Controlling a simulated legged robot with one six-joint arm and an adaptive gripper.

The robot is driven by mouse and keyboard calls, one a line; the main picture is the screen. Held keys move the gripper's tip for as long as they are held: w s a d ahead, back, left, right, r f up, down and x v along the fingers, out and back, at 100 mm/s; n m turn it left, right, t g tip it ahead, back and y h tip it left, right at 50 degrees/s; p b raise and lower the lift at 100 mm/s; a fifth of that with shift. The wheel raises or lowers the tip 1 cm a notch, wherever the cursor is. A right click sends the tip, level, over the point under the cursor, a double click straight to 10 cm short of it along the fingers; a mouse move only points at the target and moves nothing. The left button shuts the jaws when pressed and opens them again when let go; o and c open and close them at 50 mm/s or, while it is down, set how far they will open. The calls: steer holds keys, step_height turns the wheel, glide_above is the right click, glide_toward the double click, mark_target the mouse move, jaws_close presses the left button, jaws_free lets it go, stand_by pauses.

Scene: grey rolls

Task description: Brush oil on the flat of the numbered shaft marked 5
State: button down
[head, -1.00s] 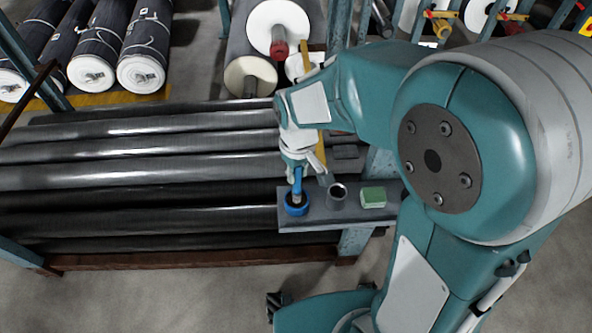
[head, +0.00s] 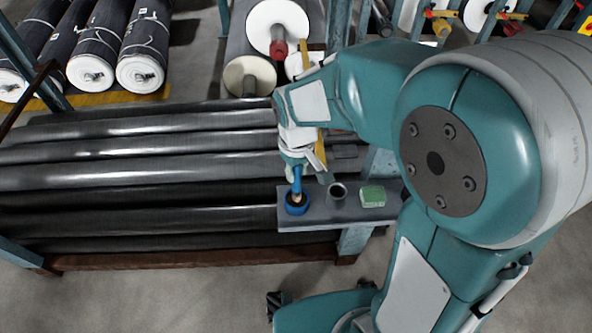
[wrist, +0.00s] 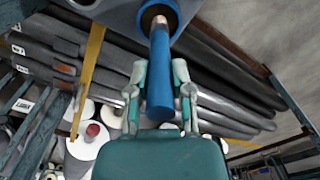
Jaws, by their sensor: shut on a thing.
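My gripper (head: 294,169) is shut on the blue handle of a brush (head: 297,181). In the wrist view the handle (wrist: 160,75) stands between the two fingers. The brush's pale lower end is over or inside the mouth of a blue pot (head: 290,209); how deep it sits I cannot tell. The pot's rim shows at the top of the wrist view (wrist: 172,8). Several dark shafts (head: 130,177) lie stacked in a rack left of the pot. Their right ends are partly hidden by my arm. In the wrist view no 5 is readable.
The pot stands on a grey shelf (head: 320,216) with an open dark cup (head: 337,192) and a green block (head: 373,196) to its right. A blue rack post (head: 355,240) stands below the shelf. White-ended rolls (head: 140,72) lie behind. Floor in front is clear.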

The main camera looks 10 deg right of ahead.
steer(key=shift+r, duration=3.25)
